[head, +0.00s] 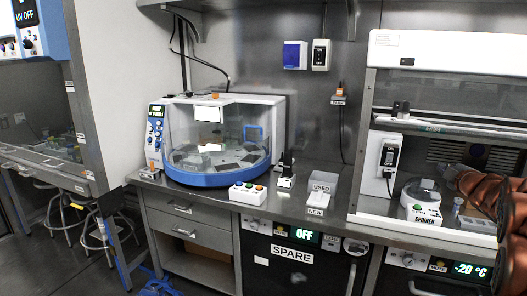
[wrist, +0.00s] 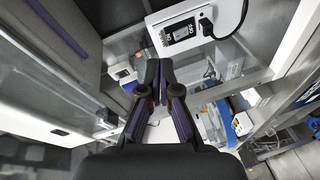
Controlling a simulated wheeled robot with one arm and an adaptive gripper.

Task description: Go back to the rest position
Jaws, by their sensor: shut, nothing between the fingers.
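My gripper (wrist: 159,80) is in the middle of the wrist view. Its dark fingers are together and nothing shows between them. In the head view, my copper-coloured arm (head: 490,195) enters from the right edge in front of the hood on the right. Its left end is beside and above the white spinner (head: 421,200). My gripper is hard to make out in the head view. The white box with a dark panel and a plugged cable (wrist: 184,32) is ahead of the fingers in the wrist view, apart from them.
The hood (head: 369,135) with its glass sash surrounds the spinner area. The steel counter (head: 225,197) carries a round glass-fronted machine (head: 215,180), a white button box (head: 248,193), and USED and NEW trays (head: 316,208). Stools (head: 95,232) stand at left. The floor by them has some room.

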